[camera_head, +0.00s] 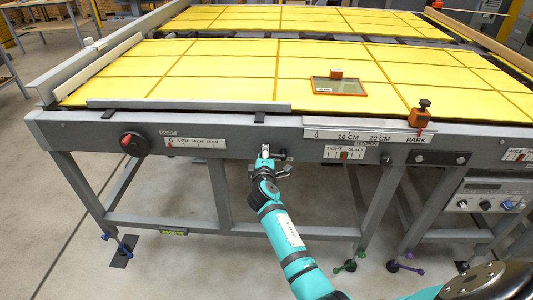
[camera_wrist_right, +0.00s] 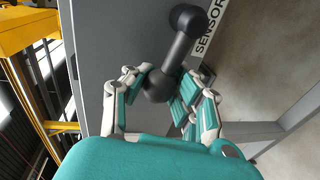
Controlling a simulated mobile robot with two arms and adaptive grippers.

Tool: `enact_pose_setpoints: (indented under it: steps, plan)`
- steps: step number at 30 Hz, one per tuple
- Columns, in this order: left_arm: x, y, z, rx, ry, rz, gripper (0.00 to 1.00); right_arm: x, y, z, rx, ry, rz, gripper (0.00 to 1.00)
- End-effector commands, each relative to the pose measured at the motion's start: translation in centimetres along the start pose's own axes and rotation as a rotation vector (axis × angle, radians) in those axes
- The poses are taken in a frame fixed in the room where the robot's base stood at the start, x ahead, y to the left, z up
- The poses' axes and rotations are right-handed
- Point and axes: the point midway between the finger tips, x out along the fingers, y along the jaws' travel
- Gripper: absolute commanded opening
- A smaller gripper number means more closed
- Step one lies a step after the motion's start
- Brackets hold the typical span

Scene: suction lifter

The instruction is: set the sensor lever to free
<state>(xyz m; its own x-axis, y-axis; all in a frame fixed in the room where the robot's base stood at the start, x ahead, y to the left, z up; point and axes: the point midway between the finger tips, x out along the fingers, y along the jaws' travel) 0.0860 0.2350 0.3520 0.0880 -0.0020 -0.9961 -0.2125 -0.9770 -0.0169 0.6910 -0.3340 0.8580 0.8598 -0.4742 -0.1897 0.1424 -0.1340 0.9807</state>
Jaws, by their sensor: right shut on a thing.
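The sensor lever (camera_wrist_right: 181,50) is a dark rod with a round knob, seen close in the right wrist view. It runs from a pivot on the grey beam, beside a white SENSOR label (camera_wrist_right: 209,28), to the knob between my fingers. My right gripper (camera_wrist_right: 165,89) is shut on the knob, with finger pads on both sides of it. In the head view my right gripper (camera_head: 265,152) is at the table's front beam, and the dark lever (camera_head: 281,156) shows only in part beside it. The label is not readable there. My left gripper is not in view.
The yellow-topped table (camera_head: 230,65) has a grey front beam with scales. A red-marked black knob (camera_head: 134,143) is at left, and an orange clamp with a black knob (camera_head: 420,115) at right. A framed glass plate (camera_head: 340,86) lies on top. A control box (camera_head: 490,196) hangs at right.

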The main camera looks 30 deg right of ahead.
Motion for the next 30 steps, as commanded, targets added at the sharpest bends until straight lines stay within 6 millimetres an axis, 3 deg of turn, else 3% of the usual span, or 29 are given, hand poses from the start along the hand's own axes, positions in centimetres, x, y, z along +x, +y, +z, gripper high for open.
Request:
enact_pose_setpoints:
  steps: [1, 21, 22, 28, 30]
  plan:
    - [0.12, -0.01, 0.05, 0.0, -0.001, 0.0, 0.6, -0.16, -1.08, -0.09, -0.018, -0.004, -0.017, 0.0]
    - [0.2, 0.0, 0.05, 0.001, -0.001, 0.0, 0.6, -0.1, -1.43, -0.18, -0.081, -0.015, -0.02, 0.0]
    - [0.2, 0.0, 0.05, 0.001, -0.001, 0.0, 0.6, -0.11, -1.43, -0.18, -0.081, -0.015, -0.02, 0.22]
    - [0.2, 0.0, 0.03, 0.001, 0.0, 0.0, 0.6, -0.07, -1.24, -0.18, -0.079, -0.014, -0.017, 0.48]
    - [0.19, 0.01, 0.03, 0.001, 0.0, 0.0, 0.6, -0.04, -1.1, -0.16, -0.078, -0.014, -0.014, 0.52]
